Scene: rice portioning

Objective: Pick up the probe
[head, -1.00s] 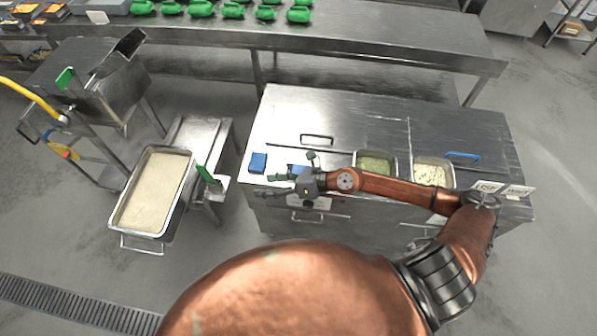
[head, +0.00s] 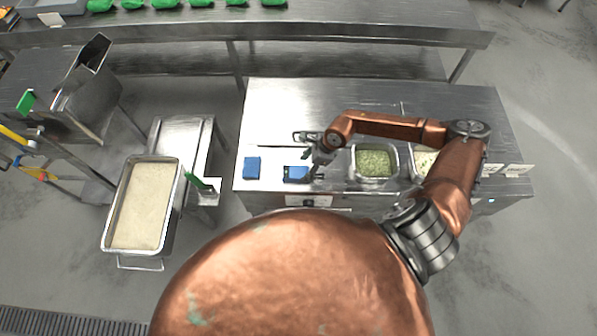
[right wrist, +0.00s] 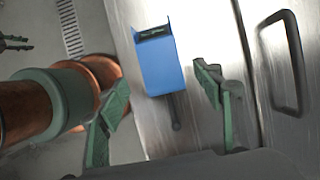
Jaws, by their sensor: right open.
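A blue case (head: 296,173) lies near the front edge of the steel counter. In the right wrist view the blue case (right wrist: 162,68) has a dark part at its far end. A thin dark rod (right wrist: 176,112) sticks out of its near end; it may be the probe, but I cannot be sure. My right gripper (head: 318,160) is over the case's right end. In the right wrist view the open right gripper (right wrist: 165,112) has its green fingers either side of the rod, apart from it. What may be my left gripper (right wrist: 14,42) shows at the left edge, its jaws unclear.
A second blue item (head: 252,167) lies to the left. A pan of green herbs (head: 374,162) and a pale-filled pan (head: 425,164) sit at right, near my arm. A rice pan (head: 140,205) stands left of the counter. A counter handle (right wrist: 283,62) is beyond the right finger.

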